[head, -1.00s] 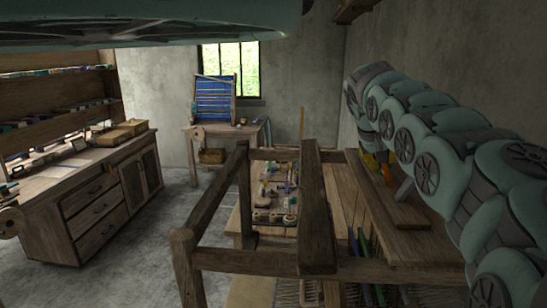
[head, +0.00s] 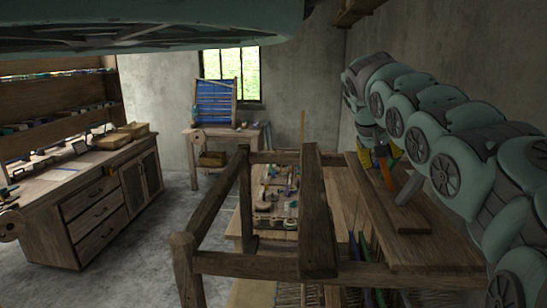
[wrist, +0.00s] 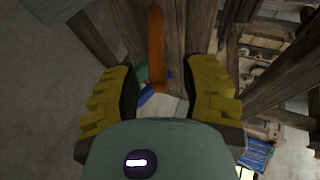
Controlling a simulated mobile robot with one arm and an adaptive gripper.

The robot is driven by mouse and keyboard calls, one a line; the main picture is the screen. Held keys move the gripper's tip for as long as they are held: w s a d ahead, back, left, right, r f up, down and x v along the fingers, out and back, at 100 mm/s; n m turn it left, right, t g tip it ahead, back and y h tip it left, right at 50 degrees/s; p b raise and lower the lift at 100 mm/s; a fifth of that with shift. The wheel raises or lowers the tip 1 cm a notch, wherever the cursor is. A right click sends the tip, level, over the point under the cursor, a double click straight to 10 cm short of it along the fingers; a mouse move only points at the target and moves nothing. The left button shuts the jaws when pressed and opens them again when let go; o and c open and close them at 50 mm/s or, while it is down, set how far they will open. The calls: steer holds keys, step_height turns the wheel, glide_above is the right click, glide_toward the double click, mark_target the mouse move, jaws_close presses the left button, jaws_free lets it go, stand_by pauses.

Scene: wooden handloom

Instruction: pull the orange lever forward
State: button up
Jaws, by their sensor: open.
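The orange lever (head: 386,173) stands up from the wooden top of the loom, near the back right in the head view. It also shows in the wrist view (wrist: 156,50), upright in the picture and beyond the fingertips, roughly between them. My gripper (head: 378,152) is just above and behind the lever in the head view, with its yellow fingers partly hidden. In the wrist view the two yellow fingers are spread apart with a gap between them. The lever does not appear to be gripped; whether a finger touches it I cannot tell.
A grey lever (head: 409,188) stands on a wooden block (head: 398,217) just right of the orange one. Loom posts and beams (head: 318,210) stand in front. A workbench with small tools (head: 275,195) lies behind them. The left floor (head: 150,240) is clear.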

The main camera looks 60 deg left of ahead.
steer(key=v, duration=0.9)
steer(key=shift+s+r, duration=0.1)
